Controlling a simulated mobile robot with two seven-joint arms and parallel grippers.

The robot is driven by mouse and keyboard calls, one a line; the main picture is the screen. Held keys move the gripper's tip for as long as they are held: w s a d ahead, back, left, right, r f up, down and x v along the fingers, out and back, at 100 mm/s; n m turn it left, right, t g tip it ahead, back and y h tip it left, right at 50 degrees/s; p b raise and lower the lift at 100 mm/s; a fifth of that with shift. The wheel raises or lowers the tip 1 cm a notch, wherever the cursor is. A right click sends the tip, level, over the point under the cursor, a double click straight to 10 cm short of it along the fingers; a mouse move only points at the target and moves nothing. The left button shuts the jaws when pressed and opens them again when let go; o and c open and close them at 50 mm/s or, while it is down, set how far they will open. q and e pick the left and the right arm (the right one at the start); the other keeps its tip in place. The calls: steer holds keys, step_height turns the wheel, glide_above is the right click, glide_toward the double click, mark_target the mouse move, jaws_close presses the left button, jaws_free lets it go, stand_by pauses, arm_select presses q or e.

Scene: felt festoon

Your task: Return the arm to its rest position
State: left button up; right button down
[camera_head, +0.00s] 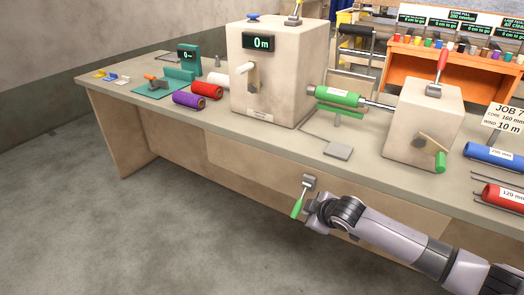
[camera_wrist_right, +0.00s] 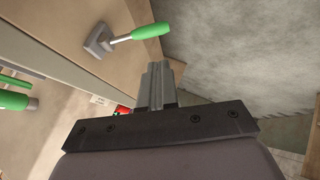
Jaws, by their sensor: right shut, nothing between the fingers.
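My right gripper (camera_head: 312,208) is at the front of the workbench, at the end of my grey arm coming in from the lower right. In the right wrist view its two fingers (camera_wrist_right: 158,84) are together with nothing between them. A lever with a green handle (camera_head: 298,207) hangs from a grey mount on the bench front, just left of the gripper in the head view. In the right wrist view the green handle (camera_wrist_right: 151,31) is beyond the fingertips, with a gap between. My left gripper is not in view.
The workbench (camera_head: 170,112) carries a large beige machine (camera_head: 275,85) reading 0 m, a green roller (camera_head: 338,96) and a smaller beige block (camera_head: 421,120). Red and blue rolls lie at the right. The floor (camera_head: 150,240) in front is clear.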

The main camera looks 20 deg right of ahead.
steer(key=s+a+f+m+y, duration=0.25)
steer(key=s+a+f, duration=0.35)
steer(key=s+a, duration=0.55)
steer(key=s+d+f+m+t, duration=0.1)
steer(key=s+m, duration=0.4)
steer(key=s, duration=0.9)
steer(key=shift+d+h, duration=0.45)
steer(key=shift+d, duration=0.15)
